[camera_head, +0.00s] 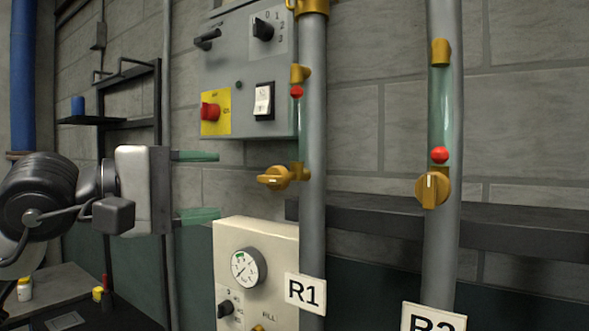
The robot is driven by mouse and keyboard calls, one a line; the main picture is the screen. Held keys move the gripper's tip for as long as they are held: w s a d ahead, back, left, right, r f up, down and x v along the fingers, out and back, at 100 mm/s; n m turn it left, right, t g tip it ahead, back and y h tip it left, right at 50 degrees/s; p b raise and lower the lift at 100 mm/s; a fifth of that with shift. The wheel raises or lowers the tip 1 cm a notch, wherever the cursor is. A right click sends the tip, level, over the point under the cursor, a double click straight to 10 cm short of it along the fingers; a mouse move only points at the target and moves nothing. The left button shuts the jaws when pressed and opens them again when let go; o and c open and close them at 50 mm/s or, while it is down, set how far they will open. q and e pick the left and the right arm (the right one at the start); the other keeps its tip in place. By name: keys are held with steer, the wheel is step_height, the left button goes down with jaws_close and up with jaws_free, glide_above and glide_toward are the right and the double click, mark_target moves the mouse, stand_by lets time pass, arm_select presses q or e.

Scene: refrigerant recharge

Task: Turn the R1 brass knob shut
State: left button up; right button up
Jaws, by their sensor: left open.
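The R1 brass knob (275,178) sits at the bottom of the green sight tube (303,130) on the left grey pipe, with its handle lying roughly sideways. The R1 label (305,291) is on the same pipe below it. A red ball (296,92) shows near the top of that tube. My left gripper (205,186) comes in from the left. Its two green-tipped fingers are apart and empty, pointing right, one above and one below the knob's height. The fingertips are short of the knob, with a gap between. My right gripper is not in view.
A second pipe (441,240) at the right has its own brass knob (432,189), handle upright, and a red ball (439,155) low in its tube. A grey control box (235,95) is above my gripper. A cream gauge box (283,240) is below the R1 knob.

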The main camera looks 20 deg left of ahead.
mark_target(262, 181)
arm_select(q)
steer(key=w+d+p, duration=0.2)
steer(key=d, duration=0.1)
steer(key=shift+w+r, duration=0.1)
steer(key=shift+r, duration=0.3)
steer(key=p+x, duration=0.2)
steer(key=x, duration=0.3)
steer(key=shift+w+d+f, duration=0.1)
steer(key=shift+w+f, duration=0.05)
steer(key=shift+w, duration=0.25)
steer(key=shift+w+d+f+p, duration=0.1)
steer(key=shift+w+d+p, duration=0.15)
steer(key=shift+d+p, duration=0.1)
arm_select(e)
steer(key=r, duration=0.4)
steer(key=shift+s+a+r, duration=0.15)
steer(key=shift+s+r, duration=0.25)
